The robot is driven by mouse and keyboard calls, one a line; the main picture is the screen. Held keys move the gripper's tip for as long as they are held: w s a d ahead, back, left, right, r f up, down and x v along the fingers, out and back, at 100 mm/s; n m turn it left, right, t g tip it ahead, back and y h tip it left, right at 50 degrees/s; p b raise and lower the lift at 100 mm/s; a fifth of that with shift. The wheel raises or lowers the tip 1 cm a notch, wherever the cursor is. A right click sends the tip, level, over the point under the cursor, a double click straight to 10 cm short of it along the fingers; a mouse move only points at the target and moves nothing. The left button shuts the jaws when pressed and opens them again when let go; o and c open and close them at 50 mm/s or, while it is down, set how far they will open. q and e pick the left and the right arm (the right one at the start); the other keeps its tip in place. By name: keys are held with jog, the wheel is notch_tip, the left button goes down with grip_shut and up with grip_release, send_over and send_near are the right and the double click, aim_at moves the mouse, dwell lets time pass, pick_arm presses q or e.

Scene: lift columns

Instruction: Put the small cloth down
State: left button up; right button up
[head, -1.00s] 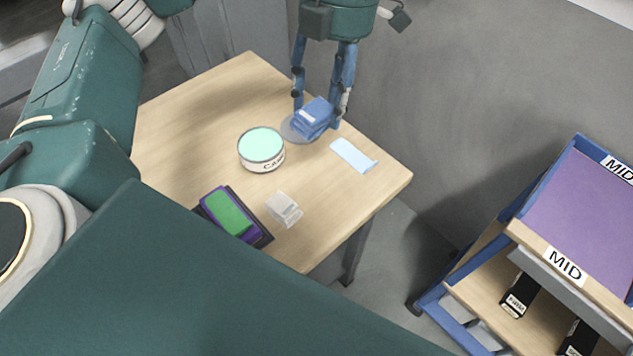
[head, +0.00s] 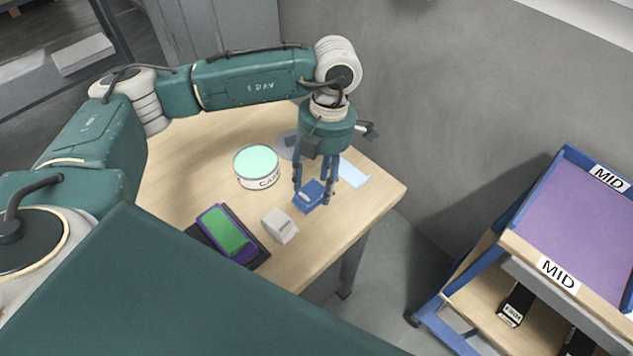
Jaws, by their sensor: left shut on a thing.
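The small cloth (head: 308,197), a blue folded bundle with a pale patch on top, is between the fingers of my left gripper (head: 313,190). The gripper points down and is shut on it. The cloth is over the front right part of the wooden table (head: 180,166), close to the tabletop; I cannot tell whether it touches. My left arm reaches across the back of the table. My right gripper is not in view.
Beside the cloth stand a white-grey box (head: 280,226) and a round mint-topped tin (head: 256,168). A green and purple block (head: 226,232) lies on a dark tray. A light blue flat piece (head: 354,175) and a grey disc (head: 287,143) lie behind. A cart with a purple top (head: 585,225) stands right.

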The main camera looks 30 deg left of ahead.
pick_arm(q)
jog(key=shift+f, duration=0.9)
jog(key=o, duration=1.2)
jog(key=shift+c, duration=0.2)
jog(key=shift+r, duration=0.2)
jog(key=shift+w+r, duration=0.1)
jog(key=shift+r, duration=0.25)
notch_tip(320, 180, up, 11)
jog(key=w+b, duration=0.1)
jog(key=b, duration=0.1)
jog(key=shift+w+d+b, duration=0.25)
jog(key=shift+d+b, duration=0.05)
jog(key=shift+b, duration=0.05)
